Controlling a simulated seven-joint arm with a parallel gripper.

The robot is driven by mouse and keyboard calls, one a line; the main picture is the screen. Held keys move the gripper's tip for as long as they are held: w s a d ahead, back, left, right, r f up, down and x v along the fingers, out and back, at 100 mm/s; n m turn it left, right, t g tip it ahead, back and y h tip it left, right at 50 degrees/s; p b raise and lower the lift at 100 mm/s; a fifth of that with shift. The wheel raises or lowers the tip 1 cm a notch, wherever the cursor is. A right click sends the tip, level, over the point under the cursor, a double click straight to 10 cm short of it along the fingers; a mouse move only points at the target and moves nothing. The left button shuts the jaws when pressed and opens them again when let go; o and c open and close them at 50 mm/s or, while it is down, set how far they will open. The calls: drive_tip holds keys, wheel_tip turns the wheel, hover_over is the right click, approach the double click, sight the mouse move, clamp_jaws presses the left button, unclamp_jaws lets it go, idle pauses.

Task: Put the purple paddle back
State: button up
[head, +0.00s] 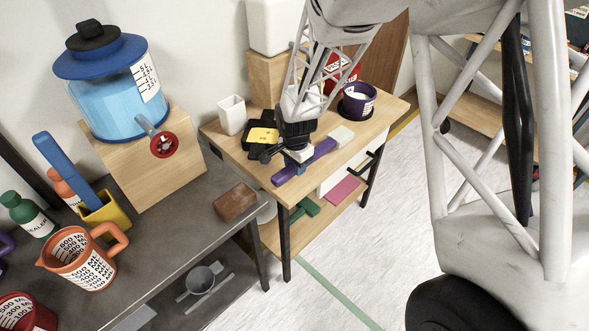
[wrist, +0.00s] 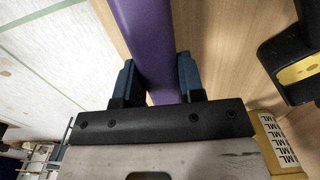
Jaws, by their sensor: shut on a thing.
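The purple paddle (head: 320,152) is long and flat, and lies level at the front of the small wooden table (head: 233,147). My gripper (head: 299,157) is over the paddle and shut on it. In the wrist view the two blue fingers of my gripper (wrist: 158,78) press on either side of the purple paddle (wrist: 143,35). I cannot tell whether the paddle touches the tabletop. A blue paddle (head: 62,165) leans upright in a yellow holder (head: 108,212) on the grey bench at left.
A black tray with a yellow piece (head: 262,135) sits just behind my gripper. A white cup (head: 231,115) and a dark purple pot (head: 358,100) stand on the same table. The grey bench holds a blue tank (head: 120,90), an orange jug (head: 82,262) and a brown block (head: 235,202).

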drive_tip(key=shift+w+a+f, duration=0.1)
drive_tip(key=shift+w, duration=0.3)
drive_tip(key=shift+w+f, duration=0.15)
drive_tip(key=shift+f, duration=1.4)
drive_tip(key=o, duration=1)
drive_tip(key=shift+f, duration=0.15)
